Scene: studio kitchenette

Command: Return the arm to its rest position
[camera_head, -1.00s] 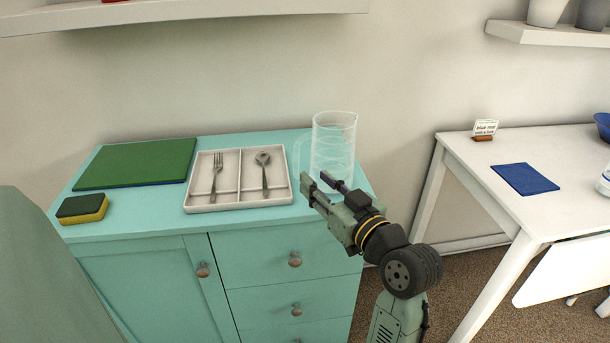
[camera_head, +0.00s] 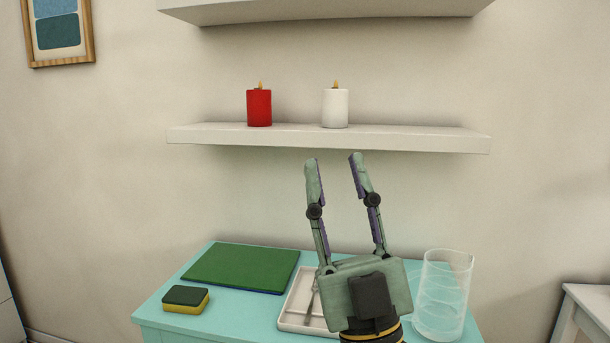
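My gripper (camera_head: 334,160) is raised in front of the wall with its two fingers pointing up and apart. It is open and nothing is between the fingers. The fingertips show just below the lower shelf's front edge in the picture. The palm and wrist cover much of the cutlery tray (camera_head: 292,318) on the teal cabinet. The rest of my arm is below the picture's edge.
On the teal cabinet (camera_head: 165,318) are a green board (camera_head: 240,267), a sponge (camera_head: 186,298) and a clear jug (camera_head: 442,295) right of my wrist. A shelf (camera_head: 220,134) holds a red candle (camera_head: 259,107) and a white candle (camera_head: 335,107). A white table (camera_head: 595,305) stands at right.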

